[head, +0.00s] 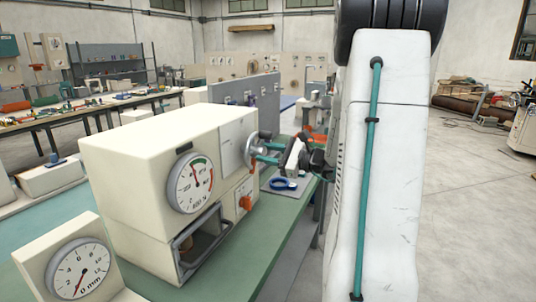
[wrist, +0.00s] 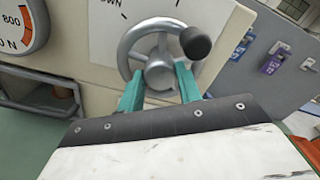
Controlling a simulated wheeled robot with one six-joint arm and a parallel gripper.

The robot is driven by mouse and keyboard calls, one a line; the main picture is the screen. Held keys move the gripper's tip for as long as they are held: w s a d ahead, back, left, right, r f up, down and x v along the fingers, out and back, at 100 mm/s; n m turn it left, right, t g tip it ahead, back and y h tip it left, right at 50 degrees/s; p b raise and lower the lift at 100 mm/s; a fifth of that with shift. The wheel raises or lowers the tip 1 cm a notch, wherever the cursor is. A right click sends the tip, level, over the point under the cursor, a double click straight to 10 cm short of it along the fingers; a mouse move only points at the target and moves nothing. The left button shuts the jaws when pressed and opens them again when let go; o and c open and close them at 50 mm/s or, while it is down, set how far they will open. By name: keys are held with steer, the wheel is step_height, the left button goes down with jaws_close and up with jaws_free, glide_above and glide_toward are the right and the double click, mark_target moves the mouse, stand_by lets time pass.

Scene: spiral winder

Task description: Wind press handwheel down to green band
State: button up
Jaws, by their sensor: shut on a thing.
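The press (head: 145,150) is a cream box on the green bench. Its round dial (head: 190,183), marked 800 N, has a red needle pointing nearly straight up, close to the left end of the green band (head: 204,164). I cannot tell whether the needle tip is inside the band. The grey handwheel (wrist: 131,42) is on the press's side face, with a dark knob (wrist: 196,42) at upper right. My gripper (wrist: 160,86), with teal fingers, is shut on the handwheel, one finger on each side of its hub. In the head view my gripper (head: 264,153) reaches it from the right.
A second dial (head: 78,269), marked 0 mm, stands at the front left. An orange knob (head: 245,203) sticks out below the handwheel. A blue ring-shaped thing (head: 284,184) lies on the bench. A grey panel with tags (wrist: 272,62) stands close behind.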

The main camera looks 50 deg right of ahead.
steer(key=shift+m, duration=0.5)
steer(key=o, duration=1)
steer(key=shift+s, duration=0.15)
steer(key=v, duration=0.7)
steer(key=shift+s+d, duration=0.15)
steer(key=shift+s, duration=0.15)
